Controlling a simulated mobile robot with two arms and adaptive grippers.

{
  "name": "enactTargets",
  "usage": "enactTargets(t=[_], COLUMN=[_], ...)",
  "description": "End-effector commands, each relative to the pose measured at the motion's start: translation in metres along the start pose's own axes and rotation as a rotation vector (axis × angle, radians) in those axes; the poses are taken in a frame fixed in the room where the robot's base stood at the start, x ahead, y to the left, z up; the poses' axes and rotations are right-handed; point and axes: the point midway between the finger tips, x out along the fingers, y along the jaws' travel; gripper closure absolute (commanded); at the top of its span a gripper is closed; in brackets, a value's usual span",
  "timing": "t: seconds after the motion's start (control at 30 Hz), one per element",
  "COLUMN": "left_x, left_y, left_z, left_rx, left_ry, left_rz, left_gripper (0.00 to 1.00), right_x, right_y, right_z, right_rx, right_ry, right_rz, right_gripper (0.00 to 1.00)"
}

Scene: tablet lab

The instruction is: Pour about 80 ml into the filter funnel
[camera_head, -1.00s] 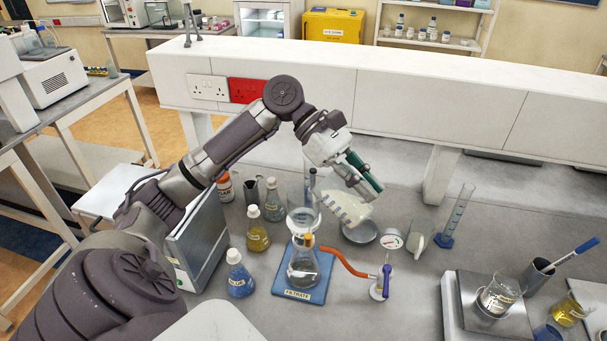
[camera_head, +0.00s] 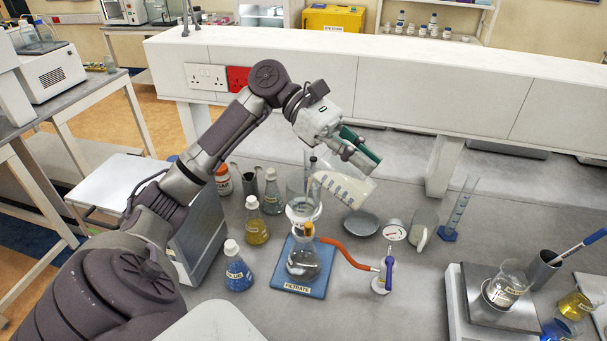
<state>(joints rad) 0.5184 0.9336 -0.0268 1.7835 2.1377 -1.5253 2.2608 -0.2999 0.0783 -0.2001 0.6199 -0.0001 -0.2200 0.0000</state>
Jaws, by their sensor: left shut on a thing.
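My left gripper (camera_head: 352,152) is shut on a clear graduated beaker (camera_head: 346,189) with whitish contents. A dark green part shows at the fingers. The beaker is tilted, its mouth end to the left beside and above the filter funnel (camera_head: 303,208). I cannot tell whether liquid is flowing. The flask stands on a blue mat labelled FILTRATE (camera_head: 297,289). My right gripper is not in view.
Yellow (camera_head: 257,228) and blue (camera_head: 237,270) bottles stand left of the flask. A shallow dish (camera_head: 361,223), gauge (camera_head: 394,232) and measuring cylinder (camera_head: 458,212) stand right. The front middle bench is clear.

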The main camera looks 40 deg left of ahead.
Motion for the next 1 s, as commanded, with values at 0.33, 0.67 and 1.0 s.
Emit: enactTargets(t=[0.33, 0.67, 1.0], left_x=[-0.003, -0.006, -0.01], left_y=[0.0, 0.0, 0.0], left_z=[0.001, 0.003, 0.003], left_rx=[0.0, 0.0, 0.0], left_ry=[-0.021, -0.04, -0.061], left_rz=[0.0, 0.0, -0.002], left_gripper=[1.0, 1.0, 1.0], right_x=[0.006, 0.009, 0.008], right_y=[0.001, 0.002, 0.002], right_z=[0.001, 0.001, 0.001], right_rx=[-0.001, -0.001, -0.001], right_ry=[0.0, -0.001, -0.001], right_rz=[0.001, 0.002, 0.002], right_gripper=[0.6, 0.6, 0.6])
